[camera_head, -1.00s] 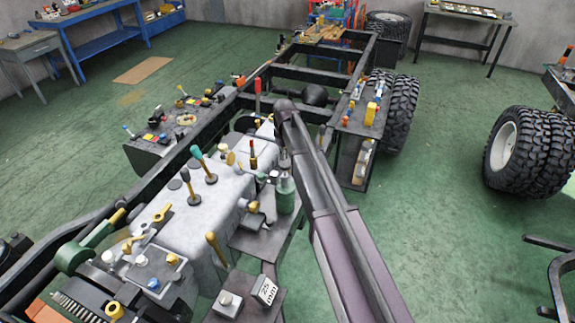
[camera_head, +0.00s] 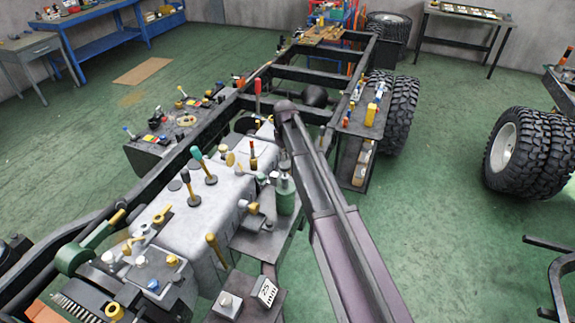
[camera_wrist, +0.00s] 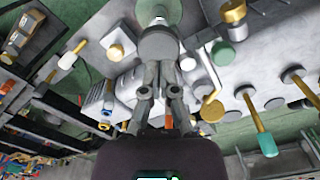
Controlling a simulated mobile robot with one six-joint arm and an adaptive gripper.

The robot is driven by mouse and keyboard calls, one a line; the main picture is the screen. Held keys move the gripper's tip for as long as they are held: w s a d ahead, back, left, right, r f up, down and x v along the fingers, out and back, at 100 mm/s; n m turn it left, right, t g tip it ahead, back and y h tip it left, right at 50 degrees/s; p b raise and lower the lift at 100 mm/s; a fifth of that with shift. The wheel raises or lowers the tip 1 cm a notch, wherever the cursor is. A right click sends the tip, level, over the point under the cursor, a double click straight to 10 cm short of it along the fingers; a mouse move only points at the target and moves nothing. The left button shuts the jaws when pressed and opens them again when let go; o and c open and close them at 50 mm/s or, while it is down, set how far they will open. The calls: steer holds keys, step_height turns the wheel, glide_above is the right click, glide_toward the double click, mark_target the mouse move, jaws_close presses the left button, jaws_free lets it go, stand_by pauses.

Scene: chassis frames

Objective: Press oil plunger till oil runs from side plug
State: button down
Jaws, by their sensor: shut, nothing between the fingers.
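A green bottle (camera_head: 286,196) with a grey top stands on a dark shelf beside the pale grey housing (camera_head: 222,192). I take its top part to be the oil plunger. The green body also shows at the top edge of the wrist view (camera_wrist: 172,9). My gripper (camera_wrist: 158,45) is shut and empty, its fingertips together beside the bottle's top in that view. In the head view my arm hides the gripper's tips. I cannot tell whether they touch the plunger. Brass fittings (camera_head: 252,207) sit on the housing's side; which is the side plug is unclear. No running oil is visible.
Upright levers (camera_head: 205,165) with coloured grips rise from the housing left of the bottle. A block marked 25 mm (camera_head: 265,291) lies on a lower shelf in front. The dark chassis frame (camera_head: 312,75) runs behind.

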mark_target(285, 165)
steer(key=shift+f, duration=0.2)
steer(key=shift+f+b, duration=2.25)
steer(key=shift+b, duration=0.2)
steer(key=shift+r, duration=0.15)
steer(key=shift+r+p, duration=3.65)
steer(key=shift+p, duration=0.15)
